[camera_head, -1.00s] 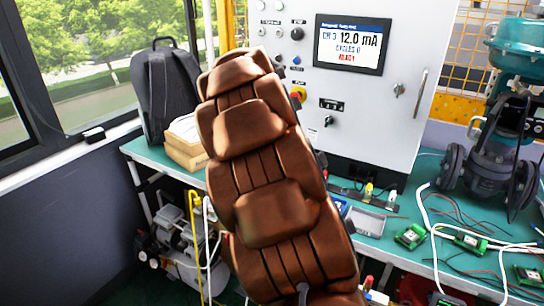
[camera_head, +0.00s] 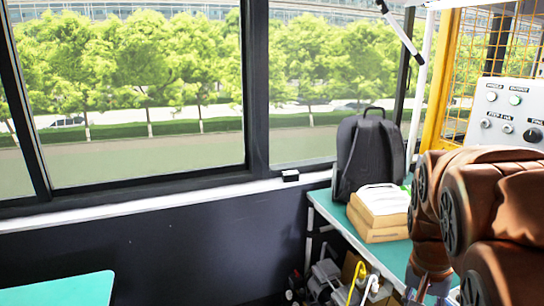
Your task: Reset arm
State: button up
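My brown arm (camera_head: 485,225) fills the lower right of the head view, folded, with its round dark joint caps facing left. It stands in front of the green workbench (camera_head: 345,222) and hides most of it. The lower part of my arm runs out of the bottom of the picture. I cannot make out my gripper in this view. A control cabinet (camera_head: 515,100) with lamps and knobs shows in part behind my arm at the right edge. Its screen is out of view.
A dark backpack (camera_head: 368,155) and a stack of boxes with papers (camera_head: 380,212) sit on the bench. Equipment (camera_head: 325,278) stands below it. A teal surface (camera_head: 65,290) is at the lower left. Windows (camera_head: 150,95) line the wall.

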jog(key=s+a+f+n+g+y+p, duration=0.1)
jog(key=s+a+n+g+p, duration=0.1)
jog(key=s+a+n, duration=0.6)
jog(key=s+a+p, duration=0.1)
jog(key=s+a, duration=0.4)
jog(key=s, duration=0.4)
jog(key=shift+a+f+y+p, duration=0.15)
jog(key=shift+y+p, duration=0.15)
jog(key=shift+p, duration=0.05)
jog(key=shift+s, duration=0.1)
